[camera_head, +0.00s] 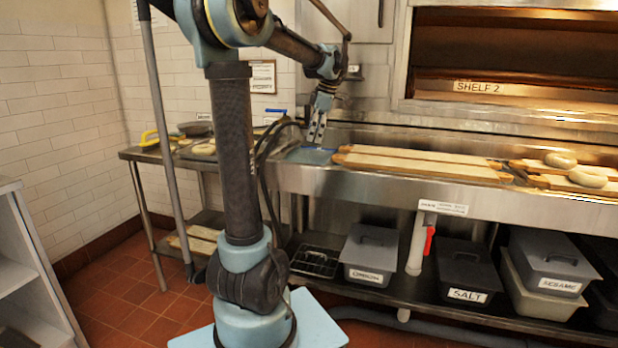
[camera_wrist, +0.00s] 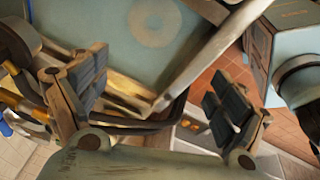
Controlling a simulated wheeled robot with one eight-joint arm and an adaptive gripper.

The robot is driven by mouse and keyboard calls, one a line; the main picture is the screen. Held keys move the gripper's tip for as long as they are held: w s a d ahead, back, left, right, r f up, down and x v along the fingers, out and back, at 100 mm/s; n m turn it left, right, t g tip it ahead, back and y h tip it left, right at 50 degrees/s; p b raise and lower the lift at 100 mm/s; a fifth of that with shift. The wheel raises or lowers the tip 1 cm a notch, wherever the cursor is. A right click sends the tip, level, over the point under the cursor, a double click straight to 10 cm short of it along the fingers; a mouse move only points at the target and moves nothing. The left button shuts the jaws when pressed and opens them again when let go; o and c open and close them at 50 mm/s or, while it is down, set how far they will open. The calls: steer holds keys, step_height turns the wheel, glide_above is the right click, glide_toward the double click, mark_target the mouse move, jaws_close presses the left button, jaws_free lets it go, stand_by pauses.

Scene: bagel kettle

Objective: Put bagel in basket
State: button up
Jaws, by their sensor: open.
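My gripper (camera_head: 317,134) points down above the left end of the steel counter, over a blue-grey surface (camera_head: 307,155). In the wrist view my gripper (camera_wrist: 155,98) has its two dark-padded fingers wide apart with nothing held between them. Beyond the fingers, a pale ring (camera_wrist: 154,22) shows on a blue-grey surface inside a metal rim; it looks like a bagel, but it is blurred. Two bagels, one farther back (camera_head: 560,160) and one nearer (camera_head: 587,176), lie on boards at the far right, well away from my gripper. I cannot identify the basket for sure.
Long pale boards (camera_head: 420,165) lie along the counter to the right of my gripper. A side table (camera_head: 150,153) with pans stands at left. A dark wire rack (camera_head: 315,262) and lidded bins marked onion (camera_head: 370,255) and salt (camera_head: 464,270) sit on the lower shelf.

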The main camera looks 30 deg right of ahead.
steer(key=shift+n, duration=0.3)
steer(key=d+x, duration=0.1)
steer(key=x, duration=0.4)
steer(key=d+x, duration=0.1)
steer(key=x, duration=0.5)
steer(key=d+x, duration=0.1)
steer(key=x, duration=0.4)
steer(key=shift+w+f, duration=0.1)
steer(key=shift+f, duration=0.4)
steer(key=c, duration=0.8)
steer(key=shift+r, duration=0.1)
steer(key=shift+c, duration=0.2)
